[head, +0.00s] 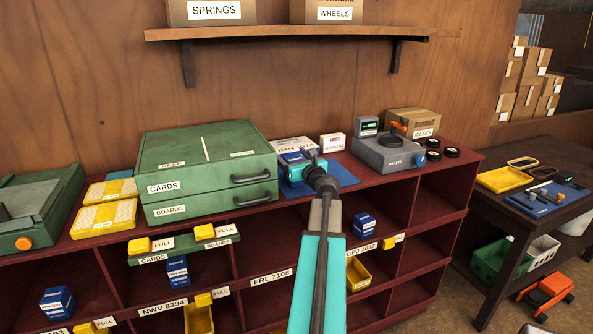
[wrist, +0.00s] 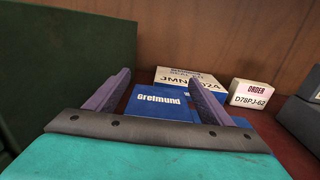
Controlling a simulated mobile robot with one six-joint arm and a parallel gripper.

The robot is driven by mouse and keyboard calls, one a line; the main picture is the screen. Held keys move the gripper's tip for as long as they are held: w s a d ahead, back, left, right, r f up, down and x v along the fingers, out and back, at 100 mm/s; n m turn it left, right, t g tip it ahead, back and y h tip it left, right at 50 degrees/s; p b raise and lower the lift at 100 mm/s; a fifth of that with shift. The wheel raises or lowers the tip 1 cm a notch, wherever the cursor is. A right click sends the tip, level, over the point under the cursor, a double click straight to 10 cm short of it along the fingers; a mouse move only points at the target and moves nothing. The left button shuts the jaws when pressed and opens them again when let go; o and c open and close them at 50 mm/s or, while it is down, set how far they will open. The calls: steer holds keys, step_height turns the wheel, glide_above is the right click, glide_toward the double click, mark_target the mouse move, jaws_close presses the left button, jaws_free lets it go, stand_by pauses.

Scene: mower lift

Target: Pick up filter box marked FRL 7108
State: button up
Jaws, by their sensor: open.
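The label FRL 7108 (head: 272,277) is on the shelf edge, left of my arm. No box with that number readable shows. A blue box (wrist: 160,106) with the word Gretmund lies ahead of my gripper in the wrist view, between the lines of its two purple fingers. In the head view, a blue box (head: 291,172) is on the cabinet top beside my gripper (head: 305,160). My gripper is open, and whether it touches the box I cannot tell. Other blue boxes sit in the compartments (head: 178,270) (head: 57,302) (head: 365,225).
A green case (head: 205,170) stands close on the left. A box marked JMN 2024 (wrist: 187,80) and a white order box (wrist: 249,94) stand behind. A grey device (head: 388,153) is on the right. A shelf (head: 290,34) hangs above.

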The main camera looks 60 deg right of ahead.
steer(key=shift+c, duration=0.4)
steer(key=c, duration=1.3)
steer(key=shift+r, duration=0.1)
steer(key=shift+r+b, duration=0.65)
steer(key=shift+r, duration=4.3)
